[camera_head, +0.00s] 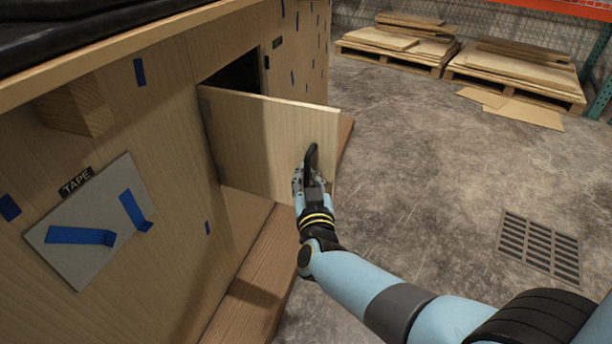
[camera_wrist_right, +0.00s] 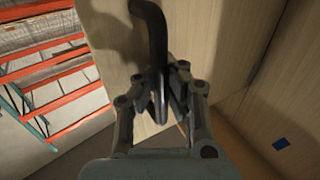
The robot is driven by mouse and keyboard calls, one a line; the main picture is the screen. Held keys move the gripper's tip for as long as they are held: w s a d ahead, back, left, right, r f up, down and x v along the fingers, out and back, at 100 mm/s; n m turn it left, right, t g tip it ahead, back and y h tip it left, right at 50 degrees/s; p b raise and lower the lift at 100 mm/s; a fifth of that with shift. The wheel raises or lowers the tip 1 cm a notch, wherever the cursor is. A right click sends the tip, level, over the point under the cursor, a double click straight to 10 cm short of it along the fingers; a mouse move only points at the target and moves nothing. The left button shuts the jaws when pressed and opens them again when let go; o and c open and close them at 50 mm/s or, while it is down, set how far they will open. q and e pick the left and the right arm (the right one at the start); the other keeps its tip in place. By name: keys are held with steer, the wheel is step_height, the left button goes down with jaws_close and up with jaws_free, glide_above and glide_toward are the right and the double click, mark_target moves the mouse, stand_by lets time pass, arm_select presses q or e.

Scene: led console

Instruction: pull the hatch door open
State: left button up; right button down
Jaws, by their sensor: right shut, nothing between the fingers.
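The hatch door (camera_head: 255,140) is a pale wooden panel hinged on the console's wooden side (camera_head: 165,115). It stands swung well out from the wall, with the dark opening (camera_head: 238,74) showing behind it. A black curved handle (camera_head: 310,160) sits near the door's free edge. It also shows in the right wrist view (camera_wrist_right: 152,40). My right gripper (camera_head: 309,178) is at the handle, its fingers shut with nothing held between them. In the right wrist view the fingertips (camera_wrist_right: 168,95) overlap the handle's lower part; contact is unclear. My left gripper is out of view.
A grey panel with blue tape (camera_head: 90,220) and a wooden block (camera_head: 75,105) are on the console's side. A wooden ledge (camera_head: 250,300) runs along its foot. Pallets with boards (camera_head: 515,70) stand far back. The concrete floor to the right is open, with a grate (camera_head: 538,248).

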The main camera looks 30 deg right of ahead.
steer(key=shift+s+d+f, duration=0.1)
steer(key=shift+s+d, duration=0.1)
steer(key=c, duration=1.5)
jaws_free()
steer(key=shift+s+d, duration=0.1)
steer(key=shift+o, duration=0.8)
steer(key=v, duration=0.7)
steer(key=shift+s+a, duration=0.2)
